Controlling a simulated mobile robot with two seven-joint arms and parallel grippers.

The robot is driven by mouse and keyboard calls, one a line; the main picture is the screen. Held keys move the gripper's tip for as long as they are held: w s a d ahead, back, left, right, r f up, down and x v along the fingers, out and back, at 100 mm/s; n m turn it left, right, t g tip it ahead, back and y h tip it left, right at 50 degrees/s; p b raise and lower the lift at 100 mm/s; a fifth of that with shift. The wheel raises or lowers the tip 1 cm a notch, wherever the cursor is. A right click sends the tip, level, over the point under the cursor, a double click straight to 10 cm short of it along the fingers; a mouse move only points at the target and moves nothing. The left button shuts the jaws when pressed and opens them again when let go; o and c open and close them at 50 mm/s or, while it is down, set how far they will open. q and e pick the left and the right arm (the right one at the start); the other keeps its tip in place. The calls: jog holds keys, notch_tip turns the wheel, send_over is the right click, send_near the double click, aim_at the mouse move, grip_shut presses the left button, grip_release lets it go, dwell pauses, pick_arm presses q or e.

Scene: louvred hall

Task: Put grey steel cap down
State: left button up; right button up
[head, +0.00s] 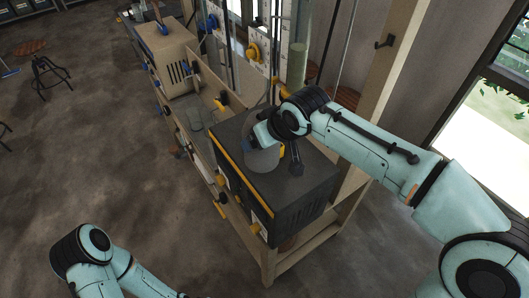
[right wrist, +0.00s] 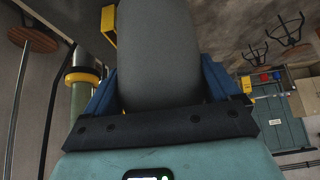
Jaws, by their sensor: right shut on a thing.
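The grey steel cap (head: 262,157) is a plain grey cylinder at the top of the dark box (head: 305,178) in the head view. I cannot tell whether its base touches the box. My right gripper (head: 262,135) is shut on the cap from above. In the right wrist view the cap (right wrist: 158,55) fills the space between the two blue fingers of my right gripper (right wrist: 160,90). Its far end runs out of that picture. Of my left arm only links show at the lower left of the head view; its gripper is out of sight.
The dark box stands on a wooden bench (head: 285,262). A dark handle-like part (head: 296,160) lies close to the cap's right. A beige box (head: 165,60) stands farther along. A wooden post (head: 385,75) rises behind. Open floor lies to the left, with a stool (head: 48,75).

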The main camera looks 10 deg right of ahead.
jog(key=shift+w+f+b, duration=0.1)
jog(key=shift+f+b, duration=0.2)
jog(key=shift+f, duration=2.2)
jog(key=shift+f, duration=0.1)
jog(key=shift+f, duration=0.15)
jog(key=o, duration=1.8)
